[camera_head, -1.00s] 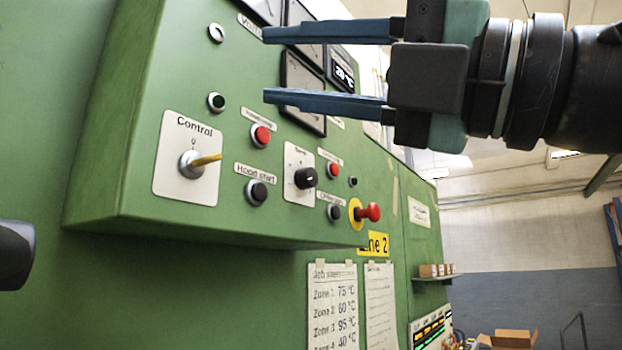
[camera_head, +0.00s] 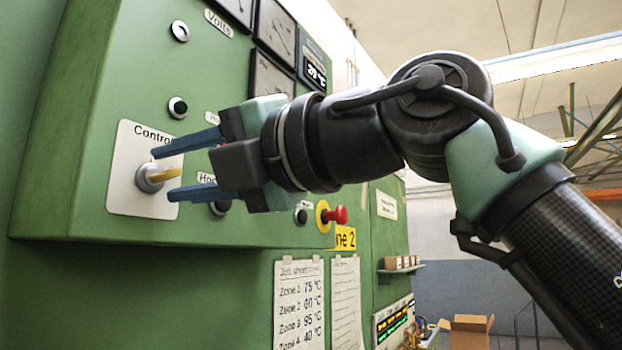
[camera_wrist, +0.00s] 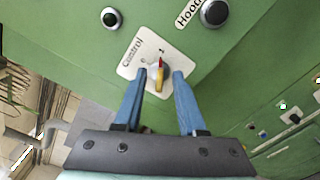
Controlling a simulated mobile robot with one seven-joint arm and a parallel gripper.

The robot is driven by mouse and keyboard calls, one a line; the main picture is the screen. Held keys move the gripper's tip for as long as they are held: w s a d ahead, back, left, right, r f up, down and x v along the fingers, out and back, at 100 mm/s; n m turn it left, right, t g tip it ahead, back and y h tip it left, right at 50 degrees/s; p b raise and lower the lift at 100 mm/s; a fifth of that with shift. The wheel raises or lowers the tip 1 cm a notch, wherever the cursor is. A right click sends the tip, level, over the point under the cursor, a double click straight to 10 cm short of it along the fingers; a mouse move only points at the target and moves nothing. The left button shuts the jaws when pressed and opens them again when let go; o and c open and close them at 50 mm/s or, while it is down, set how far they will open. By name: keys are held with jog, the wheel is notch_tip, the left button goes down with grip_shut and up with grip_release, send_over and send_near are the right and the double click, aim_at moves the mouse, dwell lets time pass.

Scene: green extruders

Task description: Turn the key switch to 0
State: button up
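The key switch (camera_head: 155,177) sits on a white plate labelled "Control" (camera_head: 130,198) on the green panel. Its yellow handle (camera_head: 166,175) points right in the head view, away from the 0 mark, which is hidden there by a blue finger. My gripper (camera_head: 172,173) is open, with one blue finger above and one below the handle in the head view. In the wrist view the key switch (camera_wrist: 158,77) lies between the two fingertips (camera_wrist: 160,72), with its yellow and red handle visible. I see a gap on both sides of the handle, so no grip shows.
A black button (camera_head: 178,107) is above the plate, and a "Hood start" button (camera_head: 220,207) is to its right, partly hidden by my gripper. A red emergency knob (camera_head: 338,215) sticks out farther right. The green panel (camera_head: 75,130) left of the plate is bare.

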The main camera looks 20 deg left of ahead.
jog(key=shift+a, duration=0.65)
grip_shut()
